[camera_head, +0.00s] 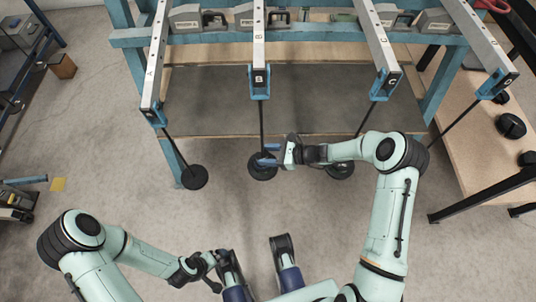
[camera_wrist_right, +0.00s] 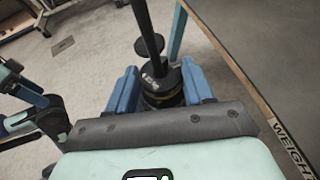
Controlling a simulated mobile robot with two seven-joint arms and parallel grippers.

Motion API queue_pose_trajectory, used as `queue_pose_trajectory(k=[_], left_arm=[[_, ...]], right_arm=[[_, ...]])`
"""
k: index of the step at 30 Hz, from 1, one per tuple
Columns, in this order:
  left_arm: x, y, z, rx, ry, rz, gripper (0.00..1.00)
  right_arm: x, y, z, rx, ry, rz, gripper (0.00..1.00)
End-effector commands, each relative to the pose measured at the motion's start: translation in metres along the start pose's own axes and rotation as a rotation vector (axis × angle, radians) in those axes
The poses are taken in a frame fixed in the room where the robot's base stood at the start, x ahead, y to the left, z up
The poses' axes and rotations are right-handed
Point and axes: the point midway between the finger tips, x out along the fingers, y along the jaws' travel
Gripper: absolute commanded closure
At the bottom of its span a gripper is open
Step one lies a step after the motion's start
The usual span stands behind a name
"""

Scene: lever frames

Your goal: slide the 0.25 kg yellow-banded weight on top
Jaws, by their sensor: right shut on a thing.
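My right gripper (camera_head: 268,156) is at the hanger below lever B (camera_head: 259,80). In the right wrist view its two blue fingers (camera_wrist_right: 158,92) stand either side of a black round weight with a thin yellowish band (camera_wrist_right: 166,100), shut on it. The hanger's dark rod (camera_wrist_right: 146,30) rises from the middle of the stack. A black disc with pale markings (camera_wrist_right: 157,72) shows above the band. Whether the held weight rests on the one below is hidden. My left gripper (camera_head: 212,270) is low in the head view, away from the hangers; its jaws are unclear.
Hangers with black discs hang below lever A (camera_head: 194,177) and lever C (camera_head: 341,170), close on either side. A blue frame (camera_head: 128,45) holds the levers. A wooden table (camera_head: 465,140) at right carries dark round weights (camera_head: 511,125). The floor at left is mostly clear.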

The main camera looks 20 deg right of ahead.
Motion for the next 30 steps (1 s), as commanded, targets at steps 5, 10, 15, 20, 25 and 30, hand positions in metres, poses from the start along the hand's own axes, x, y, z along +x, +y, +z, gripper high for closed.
queue_pose_trajectory(k=[5,10,15,20,25,30], left_arm=[[0.0027,-0.0056,0.007,-0.007,-0.021,-0.011,0.02],[0.004,-0.0061,0.0069,-0.008,-0.021,-0.012,0.02],[0.0056,-0.0065,0.0065,-0.008,-0.02,-0.012,0.02],[0.0071,-0.0069,0.0063,-0.008,-0.02,-0.012,0.02],[0.0065,-0.0068,0.0066,-0.008,-0.02,-0.012,0.02],[0.0065,-0.0069,0.0069,-0.008,-0.021,-0.012,0.02]], right_arm=[[0.0006,-0.0001,-0.0005,-0.001,-0.002,0.0,0.78],[0.0014,-0.0001,-0.0027,0.0,-0.001,0.0,0.78],[0.0024,-0.0001,-0.0053,0.0,-0.001,0.0,0.78],[0.0033,-0.0002,-0.0075,0.0,-0.001,0.0,0.78],[0.003,-0.0001,-0.0068,0.0,-0.002,0.0,0.78],[0.003,-0.0001,-0.007,0.0,-0.001,0.0,0.19]])
